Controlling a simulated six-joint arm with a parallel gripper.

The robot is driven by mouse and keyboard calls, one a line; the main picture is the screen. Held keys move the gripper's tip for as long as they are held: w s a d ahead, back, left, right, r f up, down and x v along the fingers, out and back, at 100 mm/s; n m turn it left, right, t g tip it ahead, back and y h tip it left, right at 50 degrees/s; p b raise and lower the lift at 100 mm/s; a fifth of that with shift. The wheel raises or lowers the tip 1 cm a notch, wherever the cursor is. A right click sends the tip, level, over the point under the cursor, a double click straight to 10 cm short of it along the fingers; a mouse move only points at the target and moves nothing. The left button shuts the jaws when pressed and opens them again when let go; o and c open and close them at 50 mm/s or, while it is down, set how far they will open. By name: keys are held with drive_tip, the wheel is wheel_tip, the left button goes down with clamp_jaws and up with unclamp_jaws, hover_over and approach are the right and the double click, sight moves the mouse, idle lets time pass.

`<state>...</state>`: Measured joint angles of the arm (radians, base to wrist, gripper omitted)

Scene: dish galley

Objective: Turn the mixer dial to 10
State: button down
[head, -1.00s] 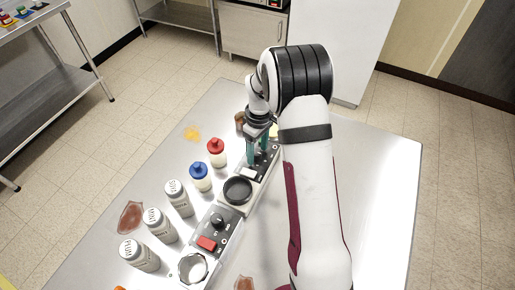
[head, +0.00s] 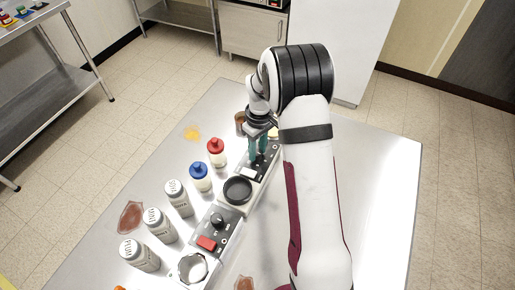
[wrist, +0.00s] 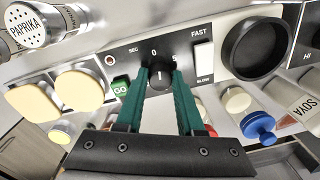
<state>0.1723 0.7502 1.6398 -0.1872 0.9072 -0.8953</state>
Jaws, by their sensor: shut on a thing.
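The mixer dial (wrist: 161,84) is a round black knob on a dark panel (wrist: 127,62) in the wrist view. The marks 0 and 5 show above it; no 10 is visible. Where its pointer stands is hard to tell. My gripper (wrist: 160,76) has green fingers, one on each side of the dial, and is shut on it. Beside the dial are a green GO button (wrist: 121,87) and a white FAST/SLOW switch (wrist: 204,63). In the head view, my gripper (head: 258,157) reaches down to the far end of the row of panels, and its fingers hide the dial.
A black round dish (head: 237,190) and a second panel with a black knob and red switch (head: 206,243) stand nearer. Left of them are a red-capped bottle (head: 216,153), a blue-capped bottle (head: 200,177) and several grey shakers (head: 160,225). My arm covers the table's middle.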

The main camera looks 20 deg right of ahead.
drive_tip(key=m, duration=0.5)
drive_tip(key=shift+m, duration=0.3)
drive_tip(key=m, duration=0.5)
drive_tip(key=shift+s+a, duration=0.1)
drive_tip(key=m, duration=0.5)
drive_tip(key=shift+m+t, duration=0.3)
drive_tip(key=shift+m, duration=0.1)
drive_tip(key=m, duration=0.5)
drive_tip(key=shift+a+m+h, duration=0.1)
drive_tip(key=shift+m+h, duration=0.2)
drive_tip(key=c, duration=0.5)
unclamp_jaws()
drive_tip(key=shift+r, duration=0.1)
